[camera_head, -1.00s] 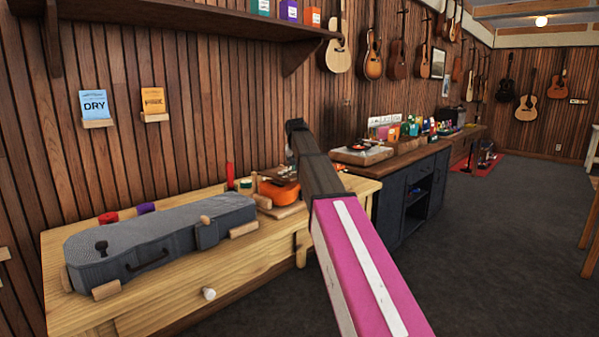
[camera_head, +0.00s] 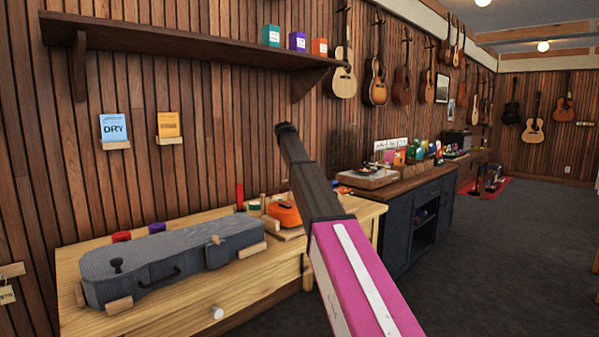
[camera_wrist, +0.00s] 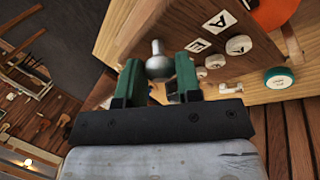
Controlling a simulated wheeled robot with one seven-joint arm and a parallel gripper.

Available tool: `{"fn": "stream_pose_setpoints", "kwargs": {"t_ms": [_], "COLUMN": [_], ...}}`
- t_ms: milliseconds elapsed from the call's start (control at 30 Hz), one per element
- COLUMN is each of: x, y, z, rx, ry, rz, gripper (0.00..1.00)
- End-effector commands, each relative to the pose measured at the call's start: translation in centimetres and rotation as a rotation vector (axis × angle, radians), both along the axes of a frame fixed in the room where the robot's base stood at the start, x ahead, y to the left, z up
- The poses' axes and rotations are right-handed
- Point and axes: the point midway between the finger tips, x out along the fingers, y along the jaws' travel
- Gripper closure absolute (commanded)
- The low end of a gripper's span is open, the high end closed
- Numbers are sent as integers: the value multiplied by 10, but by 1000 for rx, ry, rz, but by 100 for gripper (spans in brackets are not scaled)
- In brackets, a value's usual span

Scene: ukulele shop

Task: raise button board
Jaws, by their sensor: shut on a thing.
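In the wrist view, my gripper (camera_wrist: 158,82) has two green fingers, one each side of a silver ball-topped knob (camera_wrist: 158,64), and is shut on it. Beyond it is a tilted brown wooden board (camera_wrist: 190,25) with white letter labels and white round buttons (camera_wrist: 238,44); I take this as the button board. I cannot tell how the knob joins the board. In the head view my arm reaches over the bench's right end, and its own links hide the fingers and the held thing.
A grey instrument case (camera_head: 170,262) lies on the light wooden bench (camera_head: 75,325). An orange ukulele body (camera_head: 284,214) is at the bench's right end, close to my arm. A dark cabinet (camera_head: 395,240) stands beyond. A wall shelf (camera_head: 170,40) hangs above.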

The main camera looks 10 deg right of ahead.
Motion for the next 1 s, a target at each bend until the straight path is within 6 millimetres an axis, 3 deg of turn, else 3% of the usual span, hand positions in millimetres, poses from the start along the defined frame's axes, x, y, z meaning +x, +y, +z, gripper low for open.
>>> {"fn": "stream_pose_setpoints", "kwargs": {"t_ms": [233, 267, 300, 600, 767, 867, 1000], "x": [0, 0, 0, 0, 1, 2, 4], "y": [0, 0, 0, 0, 5, 11, 40], "z": [0, 0, 0, 1, 13, 28, 28], "rx": [0, 0, 0, 0, 0, 0, 0], "ry": [0, 0, 0, -1, -1, -3, 0], "rz": [0, 0, 0, 0, 0, 1, 2], "gripper": [100, 58, 45, 43, 43, 43, 43]}}
